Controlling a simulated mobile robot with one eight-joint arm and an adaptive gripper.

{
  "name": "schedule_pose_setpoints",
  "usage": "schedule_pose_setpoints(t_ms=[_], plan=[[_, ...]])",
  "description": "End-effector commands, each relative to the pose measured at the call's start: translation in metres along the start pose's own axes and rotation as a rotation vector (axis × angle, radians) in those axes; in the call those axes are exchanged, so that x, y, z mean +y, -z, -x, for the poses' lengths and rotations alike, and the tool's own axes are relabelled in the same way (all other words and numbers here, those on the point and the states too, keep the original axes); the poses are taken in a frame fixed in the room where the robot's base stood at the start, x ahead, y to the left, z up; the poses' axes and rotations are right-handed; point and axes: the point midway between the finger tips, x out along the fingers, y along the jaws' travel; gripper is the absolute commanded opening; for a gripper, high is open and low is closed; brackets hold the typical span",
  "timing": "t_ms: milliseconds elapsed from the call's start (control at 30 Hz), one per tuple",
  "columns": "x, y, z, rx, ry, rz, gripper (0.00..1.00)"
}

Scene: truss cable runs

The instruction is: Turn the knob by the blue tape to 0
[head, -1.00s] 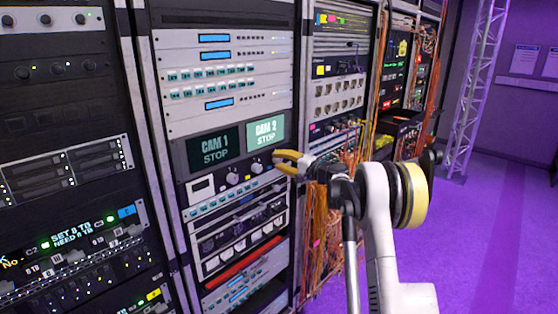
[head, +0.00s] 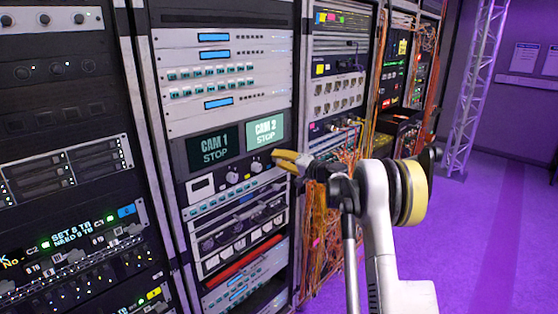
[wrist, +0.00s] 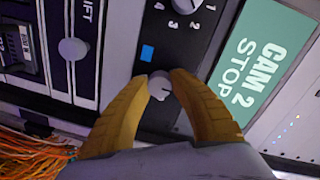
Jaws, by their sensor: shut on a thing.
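In the wrist view a small light-grey knob (wrist: 160,86) sits on a black panel. A blue tape square (wrist: 147,52) is stuck just beside it. My gripper (wrist: 161,82) has its yellow fingers closed on this knob, one on each side. A small dark mark shows on the knob's face, but I cannot read its setting, and no numbers show around it. In the head view my gripper (head: 275,158) touches the panel below the CAM 2 screen (head: 266,131); the fingers hide the held knob there.
Another knob (wrist: 184,5) with numbers around it shows at the wrist view's top edge. Two knobs show left of the gripper in the head view, one nearer (head: 256,167) and one farther (head: 232,177). Orange cables (head: 318,220) hang below the gripper. Purple floor (head: 480,240) is open at right.

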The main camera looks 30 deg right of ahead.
Motion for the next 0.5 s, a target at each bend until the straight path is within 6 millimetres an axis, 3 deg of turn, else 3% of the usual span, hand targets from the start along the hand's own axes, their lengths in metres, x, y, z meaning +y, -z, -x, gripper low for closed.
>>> schedule_pose_setpoints(t_ms=[33,67,100,133,500], plan=[[-0.0003,-0.0013,-0.0005,-0.003,0.001,0.0,0.0],[-0.0003,-0.0013,-0.0006,-0.003,0.001,0.0,0.35],[-0.0003,-0.0014,-0.0006,-0.003,0.001,0.0,0.47],[-0.0002,-0.0013,-0.0005,-0.003,0.001,0.0,0.51],[0.0001,-0.0003,0.0058,-0.001,0.0,0.0,0.51]])
